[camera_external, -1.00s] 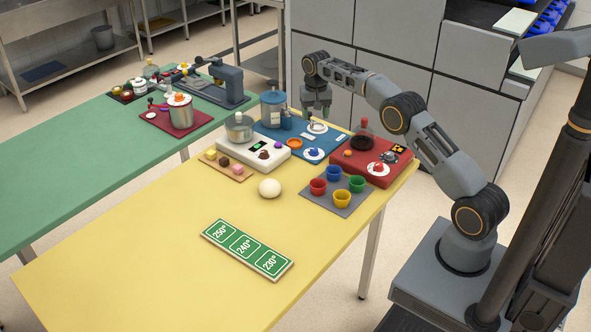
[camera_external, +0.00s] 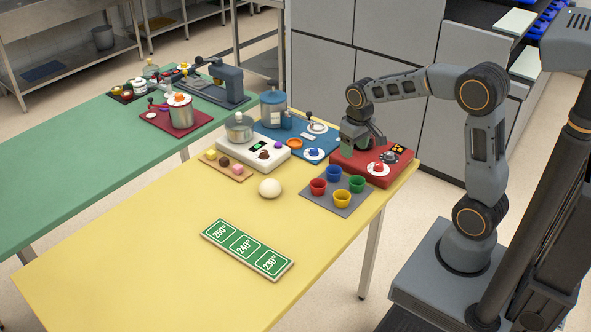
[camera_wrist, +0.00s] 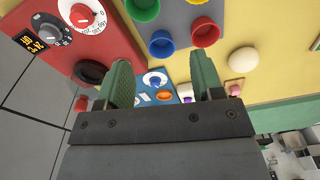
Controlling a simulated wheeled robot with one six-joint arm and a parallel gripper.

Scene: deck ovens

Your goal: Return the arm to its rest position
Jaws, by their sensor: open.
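My gripper (camera_external: 362,142) is at the end of the bent arm, pointing down over the back left part of the red panel (camera_external: 347,165). In the wrist view my gripper (camera_wrist: 162,75) has its two green fingers spread well apart, with nothing held between them. The gap between the fingers looks down toward the blue panel (camera_wrist: 185,91) and its white dial (camera_wrist: 155,79). In the external view the gripper hides part of the red panel. From that view I cannot tell how high the fingertips are above it.
The blue panel and a white panel (camera_external: 282,163) stand left of the red one. Several coloured cups stand on a grey mat (camera_external: 318,199) in front. A white ball (camera_external: 269,188) and a green sign (camera_external: 247,249) lie on the yellow table (camera_external: 150,260). Grey cabinets (camera_external: 330,60) stand behind.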

